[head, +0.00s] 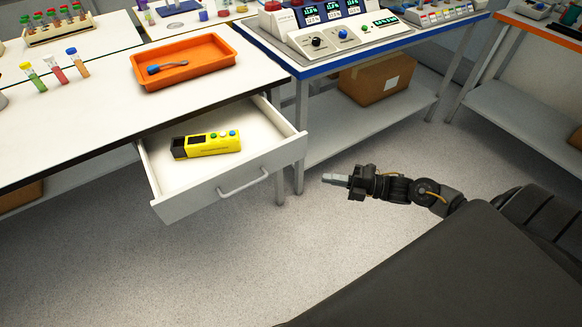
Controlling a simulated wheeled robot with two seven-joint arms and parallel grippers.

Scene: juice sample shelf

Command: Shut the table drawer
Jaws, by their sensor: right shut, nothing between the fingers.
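The white table drawer (228,190) stands pulled out from under the front edge of the white table (110,110). A grey bar handle (244,183) is on its front panel. A yellow and black device (208,144) with coloured buttons lies inside the drawer. My right gripper (326,178) is shut and empty. It appears to the right of the drawer front, apart from the handle, with its fingers pointing left. My left gripper is not in view.
An orange tray (222,74) with a blue-ended tool and several test tubes (56,70) are on the table. A blue-edged bench (372,44) with control panels stands to the right, a cardboard box (378,78) on its lower shelf. The floor before the drawer is clear.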

